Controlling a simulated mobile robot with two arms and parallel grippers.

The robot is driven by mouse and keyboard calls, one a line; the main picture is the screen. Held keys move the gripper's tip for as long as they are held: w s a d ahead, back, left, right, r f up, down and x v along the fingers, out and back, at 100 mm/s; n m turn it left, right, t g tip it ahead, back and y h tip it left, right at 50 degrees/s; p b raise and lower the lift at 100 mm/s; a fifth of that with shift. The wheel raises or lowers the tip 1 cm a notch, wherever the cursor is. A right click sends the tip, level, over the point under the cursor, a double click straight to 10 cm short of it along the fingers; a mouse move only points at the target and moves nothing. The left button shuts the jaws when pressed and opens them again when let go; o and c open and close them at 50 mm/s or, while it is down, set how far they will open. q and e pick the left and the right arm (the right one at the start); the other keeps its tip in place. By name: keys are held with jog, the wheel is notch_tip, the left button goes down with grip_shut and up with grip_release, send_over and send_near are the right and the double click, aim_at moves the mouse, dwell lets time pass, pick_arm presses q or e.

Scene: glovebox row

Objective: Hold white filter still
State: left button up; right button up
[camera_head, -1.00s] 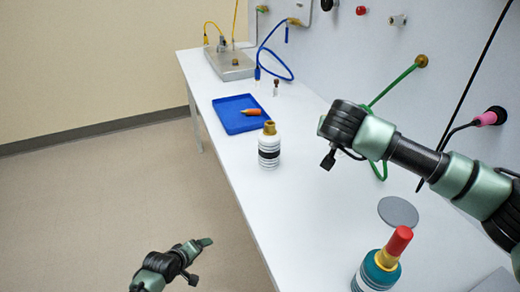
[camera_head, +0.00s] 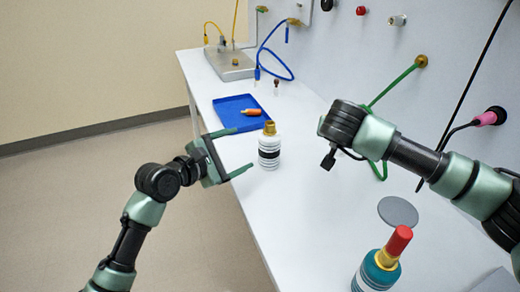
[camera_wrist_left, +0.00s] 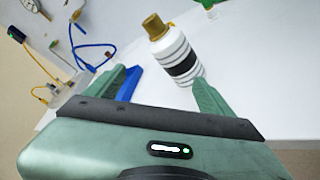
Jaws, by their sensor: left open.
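The white filter (camera_head: 269,146) is a white ribbed bottle with a black band and a brass top. It stands upright on the white bench, near its left edge. My left gripper (camera_head: 245,149) is open and empty just left of the filter, fingers pointing at it. In the left wrist view the filter (camera_wrist_left: 181,57) shows beyond the open fingers, nearer the right one, with a gap visible in the head view. My right arm reaches in from the right above the bench; its fingers cannot be made out.
A blue tray (camera_head: 226,121) with an orange-brown item (camera_head: 251,112) lies behind the filter. A teal bottle with a red top (camera_head: 378,268) stands at the front, near a grey disc (camera_head: 398,211). Hoses hang along the back wall. The bench (camera_head: 290,215) between is clear.

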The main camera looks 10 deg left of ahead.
aim_at(263, 147)
pick_arm(q)
jog(key=w+d+n+t, duration=0.1)
jog(key=n, duration=0.1)
jog(key=w+d+f+n, duration=0.1)
jog(key=d+n, duration=0.1)
jog(key=n, duration=0.1)
jog(key=w+d+n+t, duration=0.1)
jog(key=d+n, duration=0.1)
jog(key=n, duration=0.1)
jog(key=shift+d+f+t+h, duration=0.2)
jog(key=shift+f+t+h, duration=0.05)
jog(key=shift+t+h, duration=0.05)
jog(key=shift+w+d+f+n+t, duration=0.15)
jog(key=shift+w+d+n+t, duration=0.2)
jog(key=shift+n, duration=0.55)
jog(key=x, duration=0.7)
jog(key=shift+w+d+f, duration=0.1)
jog(key=shift+d, duration=0.05)
jog(key=c, duration=1.7)
jog(key=shift+c, duration=0.2)
